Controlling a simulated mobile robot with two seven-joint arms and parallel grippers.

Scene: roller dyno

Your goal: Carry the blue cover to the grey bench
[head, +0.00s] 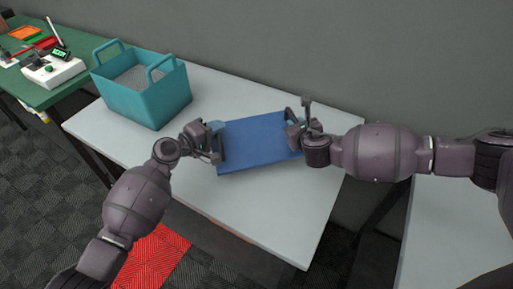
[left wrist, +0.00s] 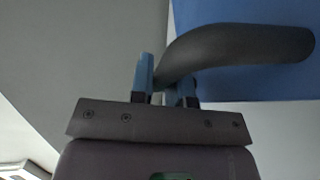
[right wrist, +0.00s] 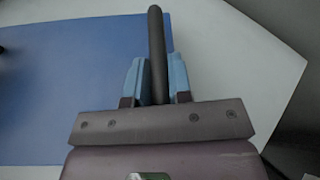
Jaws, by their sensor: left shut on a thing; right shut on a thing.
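The blue cover (head: 258,142) is a flat panel with a dark handle at each end. In the head view it is over the light grey bench (head: 270,215); I cannot tell whether it touches the top. My left gripper (head: 216,146) is shut on the cover's left handle, a dark curved bar (left wrist: 235,45) in the left wrist view. My right gripper (head: 296,128) is shut on the right handle, a dark bar (right wrist: 156,55) between the blue fingertips in the right wrist view. The cover also fills the left of the right wrist view (right wrist: 70,95).
A teal bin (head: 150,100) with grey contents stands on the bench's left part. A green table (head: 75,75) at the far left holds a white device (head: 55,70). Another pale surface (head: 450,235) is at the right. A red floor mat (head: 155,258) lies in front. A grey wall is behind.

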